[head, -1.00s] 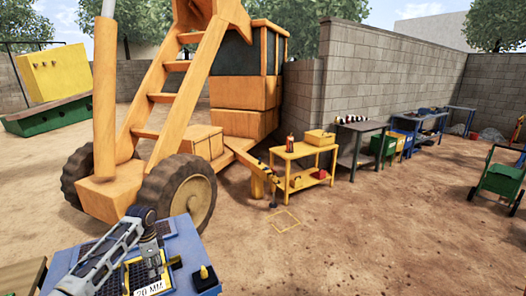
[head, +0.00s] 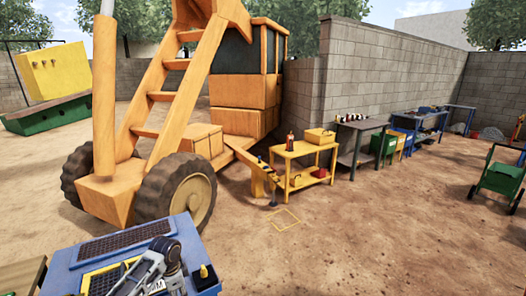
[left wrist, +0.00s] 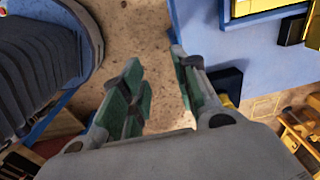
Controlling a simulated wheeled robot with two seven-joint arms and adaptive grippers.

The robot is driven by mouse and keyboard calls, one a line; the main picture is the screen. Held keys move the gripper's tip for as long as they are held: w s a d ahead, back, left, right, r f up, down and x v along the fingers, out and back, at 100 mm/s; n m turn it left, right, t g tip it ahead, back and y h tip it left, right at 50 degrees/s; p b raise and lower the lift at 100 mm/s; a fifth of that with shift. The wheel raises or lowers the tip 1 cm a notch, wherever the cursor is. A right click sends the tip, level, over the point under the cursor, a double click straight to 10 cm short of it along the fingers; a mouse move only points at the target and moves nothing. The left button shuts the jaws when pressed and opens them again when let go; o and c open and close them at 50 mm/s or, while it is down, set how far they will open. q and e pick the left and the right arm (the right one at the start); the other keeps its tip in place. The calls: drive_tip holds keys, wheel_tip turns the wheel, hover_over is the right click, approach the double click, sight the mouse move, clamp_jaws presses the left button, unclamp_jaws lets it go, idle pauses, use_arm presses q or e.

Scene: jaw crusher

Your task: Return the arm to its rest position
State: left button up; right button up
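My left arm crosses the lower part of the blue machine (head: 62,282) in the head view, in front of the panel. Its fingers are hard to make out there. In the left wrist view my left gripper (left wrist: 160,75) has its two green-padded fingers apart, with nothing between them and bare ground beyond. My right gripper is in neither view.
The blue machine carries dark grids (head: 125,240), a yellow-framed panel (head: 88,283), a partly covered white label and a yellow knob (head: 204,271). A large orange wheeled machine (head: 185,185) stands behind. A yellow cart (head: 305,150) and open dirt lie to the right.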

use_arm(q)
drive_tip(key=s+d+f+n+t+h, duration=0.1)
drive_tip(key=s+d+f+n, duration=0.15)
drive_tip(key=s+d, duration=0.9)
drive_tip(key=s+a+r+n+t, duration=0.1)
drive_tip(key=s+a+r+n, duration=0.2)
drive_tip(key=s, duration=0.4)
drive_tip(key=s+a+r+n+t, duration=0.1)
drive_tip(key=s+r+n, duration=0.3)
drive_tip(key=s, duration=0.4)
wheel_tip(320, 180, down, 33)
drive_tip(key=s+g, duration=0.1)
drive_tip(key=s, duration=0.2)
drive_tip(key=s+a+f, duration=0.2)
drive_tip(key=s+f, duration=0.8)
drive_tip(key=s, duration=0.1)
drive_tip(key=s+a+f+g+y, duration=0.1)
drive_tip(key=s+a+f, duration=0.1)
drive_tip(key=s+f, duration=0.7)
drive_tip(key=shift+s+f, duration=0.35)
drive_tip(key=shift+s, duration=0.6)
